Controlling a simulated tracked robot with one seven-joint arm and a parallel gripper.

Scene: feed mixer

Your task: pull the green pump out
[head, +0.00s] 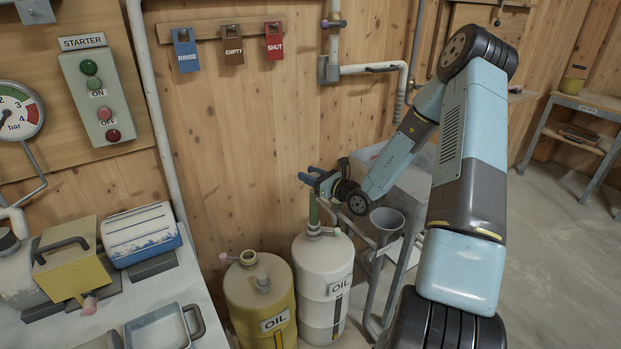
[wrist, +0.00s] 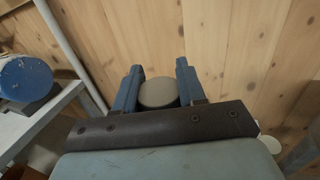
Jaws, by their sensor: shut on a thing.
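The green pump (head: 313,209) stands upright at the top of the white oil drum (head: 326,275) in the head view. Its lower end meets the drum's neck; whether any of it is inside the drum is hidden. My gripper (head: 311,177) is at the pump's upper end, with its blue fingers around it. In the wrist view a round grey-beige top (wrist: 158,94) sits between the two blue fingers of my gripper (wrist: 157,88). My gripper is shut on the pump.
A yellow oil drum (head: 260,300) stands just left of the white one. A metal cart with a grey funnel (head: 387,220) is close on the right.

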